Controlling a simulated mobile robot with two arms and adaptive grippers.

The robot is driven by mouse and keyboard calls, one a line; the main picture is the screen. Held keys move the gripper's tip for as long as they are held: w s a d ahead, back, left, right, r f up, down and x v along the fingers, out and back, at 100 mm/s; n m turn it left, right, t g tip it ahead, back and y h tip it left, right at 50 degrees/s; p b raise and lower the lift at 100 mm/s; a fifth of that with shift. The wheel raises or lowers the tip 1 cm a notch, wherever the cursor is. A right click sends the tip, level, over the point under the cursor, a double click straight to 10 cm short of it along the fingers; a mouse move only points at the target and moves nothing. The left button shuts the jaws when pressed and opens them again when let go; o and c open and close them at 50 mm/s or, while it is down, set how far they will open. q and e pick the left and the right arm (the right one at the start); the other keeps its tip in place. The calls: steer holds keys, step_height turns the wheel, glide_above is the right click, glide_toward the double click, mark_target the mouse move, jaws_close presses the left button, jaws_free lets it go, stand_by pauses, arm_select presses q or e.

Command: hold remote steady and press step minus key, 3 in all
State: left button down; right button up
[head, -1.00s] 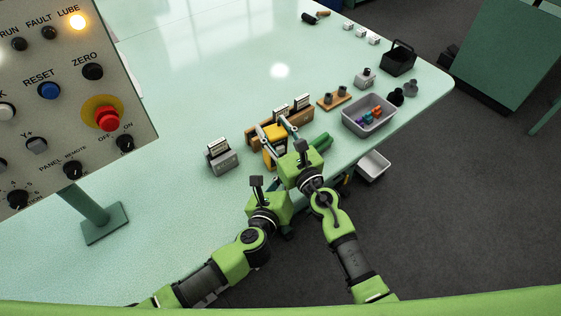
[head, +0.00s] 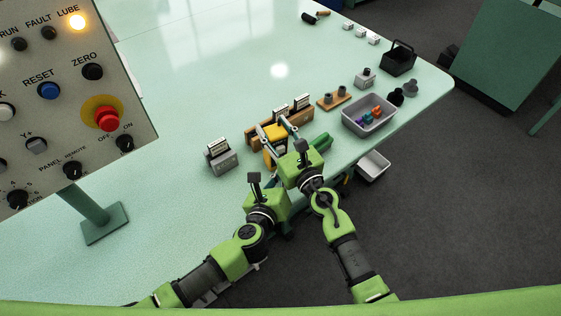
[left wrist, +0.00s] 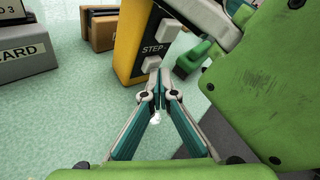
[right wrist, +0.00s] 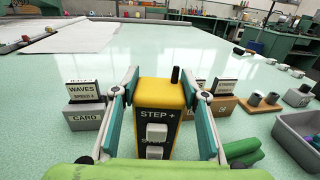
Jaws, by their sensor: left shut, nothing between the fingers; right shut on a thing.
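The yellow remote (head: 275,132) stands upright at the table's near edge, in front of a wooden holder. My right gripper (right wrist: 162,76) is shut on it, one finger on each side. In the right wrist view the remote (right wrist: 163,93) shows its dark face with "STEP +" above an upper white key (right wrist: 157,132) and a lower white key (right wrist: 155,152). In the left wrist view the lower key (left wrist: 151,64) is just beyond the tips of my left gripper (left wrist: 158,82), which is shut and empty. I cannot tell whether the tips touch the key.
A grey card box (right wrist: 86,115) stands left of the remote, and a wooden holder (right wrist: 224,107) with cards behind right. A green cylinder (right wrist: 243,150) lies right of it. A grey bin (head: 370,122) with coloured pieces is further right.

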arm_select(q)
steer(key=shift+w+r, duration=0.25)
steer(key=shift+w, duration=0.15)
arm_select(e)
steer(key=shift+s+a+f, duration=0.2)
steer(key=shift+a+f, duration=0.05)
steer(key=shift+a, duration=0.05)
arm_select(q)
steer(key=shift+s+d+r, duration=0.1)
steer(key=shift+s+d, duration=0.4)
steer(key=shift+s, duration=0.55)
arm_select(e)
steer(key=shift+d, duration=0.1)
arm_select(q)
steer(key=shift+s+f, duration=0.15)
steer(key=shift+f, duration=0.05)
steer(key=shift+s+d+f, duration=0.1)
steer(key=shift+s+d, duration=0.2)
steer(key=shift+s, duration=0.4)
steer(key=shift+s+d+r, duration=0.1)
steer(key=shift+s+d, duration=0.2)
steer(key=shift+s, duration=0.4)
steer(key=shift+s+d+f, duration=0.1)
steer(key=shift+s+d, duration=0.2)
steer(key=shift+s, duration=0.4)
arm_select(e)
steer(key=shift+w+d+r, duration=0.1)
steer(key=shift+d, duration=0.05)
steer(key=o, duration=1.4)
steer(key=shift+w, duration=0.1)
